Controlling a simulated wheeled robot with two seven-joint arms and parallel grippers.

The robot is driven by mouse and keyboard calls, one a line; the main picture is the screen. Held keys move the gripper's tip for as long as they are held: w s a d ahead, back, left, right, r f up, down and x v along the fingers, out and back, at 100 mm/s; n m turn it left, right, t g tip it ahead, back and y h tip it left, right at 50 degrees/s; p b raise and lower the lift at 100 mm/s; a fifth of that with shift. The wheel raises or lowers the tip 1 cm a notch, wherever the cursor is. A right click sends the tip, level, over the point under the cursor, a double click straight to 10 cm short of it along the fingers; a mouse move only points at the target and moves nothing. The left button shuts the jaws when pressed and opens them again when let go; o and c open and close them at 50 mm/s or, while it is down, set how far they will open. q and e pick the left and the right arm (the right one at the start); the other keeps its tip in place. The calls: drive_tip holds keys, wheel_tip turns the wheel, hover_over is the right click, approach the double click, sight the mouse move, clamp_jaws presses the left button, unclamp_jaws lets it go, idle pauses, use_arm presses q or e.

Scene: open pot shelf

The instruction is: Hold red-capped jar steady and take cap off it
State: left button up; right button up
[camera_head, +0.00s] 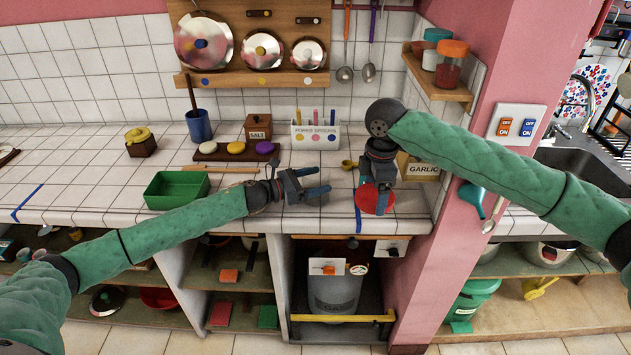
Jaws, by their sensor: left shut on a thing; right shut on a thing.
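The red cap (375,199) shows near the counter's front edge, beside the blue tape line. My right gripper (377,184) points down onto it and is shut on it, covering its upper part. My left gripper (317,187) is to the left of the cap, its blue-grey fingers pointing right and shut on the jar. The jar's body hardly shows between the fingers, so its outline and tilt are unclear. A clear gap of counter lies between the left fingers and the red cap.
A green tray (177,190) and a wooden rolling pin (220,169) lie on the left of the counter. The white utensil box (315,136) and salt box (258,127) stand behind. The garlic box (417,170) is close by my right gripper, before the pink wall.

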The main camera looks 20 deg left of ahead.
sight(374, 195)
use_arm(q)
drive_tip(key=o, duration=2)
drive_tip(key=shift+w, duration=0.1)
use_arm(e)
drive_tip(key=shift+f, duration=0.1)
use_arm(q)
drive_tip(key=shift+o, duration=0.2)
